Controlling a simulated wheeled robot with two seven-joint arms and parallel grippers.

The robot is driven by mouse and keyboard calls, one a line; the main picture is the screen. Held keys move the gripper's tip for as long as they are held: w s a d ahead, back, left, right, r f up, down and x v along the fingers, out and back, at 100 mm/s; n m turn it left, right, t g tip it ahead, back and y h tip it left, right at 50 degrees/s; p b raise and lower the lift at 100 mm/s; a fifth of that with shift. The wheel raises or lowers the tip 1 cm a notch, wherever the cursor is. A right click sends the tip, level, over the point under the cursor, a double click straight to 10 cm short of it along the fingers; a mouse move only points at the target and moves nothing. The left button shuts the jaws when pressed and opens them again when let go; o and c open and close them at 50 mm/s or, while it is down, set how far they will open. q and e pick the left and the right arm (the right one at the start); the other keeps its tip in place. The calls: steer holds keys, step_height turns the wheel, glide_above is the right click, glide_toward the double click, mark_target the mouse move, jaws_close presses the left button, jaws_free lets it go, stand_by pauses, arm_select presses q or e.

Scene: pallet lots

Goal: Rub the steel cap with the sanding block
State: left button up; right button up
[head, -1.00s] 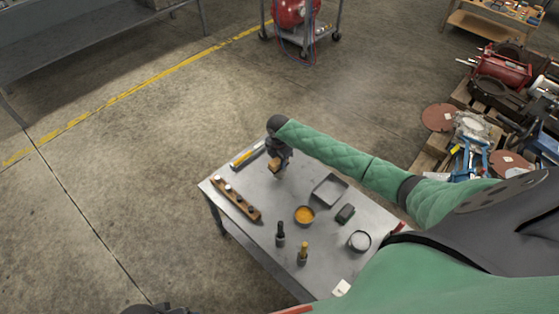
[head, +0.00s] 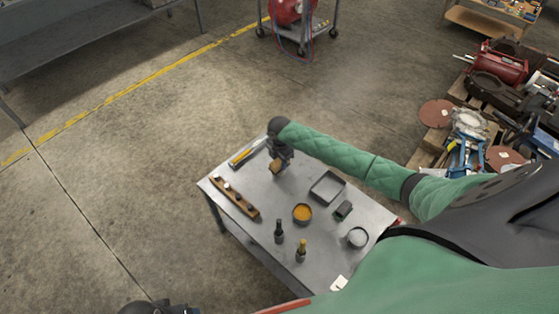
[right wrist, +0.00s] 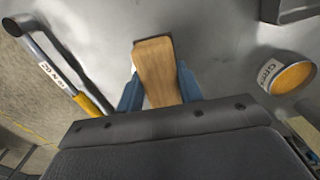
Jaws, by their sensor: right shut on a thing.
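My right gripper (head: 276,160) is shut on a tan block (head: 275,167), which looks like the sanding block. In the right wrist view the block (right wrist: 156,72) sits between the two blue fingers and sticks out past them. It is over the far part of the grey table; I cannot tell if it touches the top. I cannot tell which piece is the steel cap. Part of a dark hand, likely my left gripper (head: 160,308), shows at the bottom edge.
A yellow-handled tube (head: 247,153) lies left of the right gripper. On the table (head: 225,172) are an orange-filled cup (head: 302,213), a grey tray (head: 327,187), a green-grey block (head: 343,210), a round pale tin (head: 357,237) and two bottles (head: 279,230).

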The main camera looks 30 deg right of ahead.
steer(key=shift+w, duration=0.15)
steer(key=shift+w+a, duration=0.2)
steer(key=shift+w, duration=0.55)
steer(key=shift+s, duration=0.1)
steer(key=shift+s+d+p, duration=0.15)
steer(key=shift+s+p, duration=0.3)
steer(key=shift+s, duration=0.05)
steer(key=shift+s+f, duration=0.1)
steer(key=shift+s, duration=0.25)
steer(key=shift+w, duration=0.1)
steer(key=shift+w, duration=0.75)
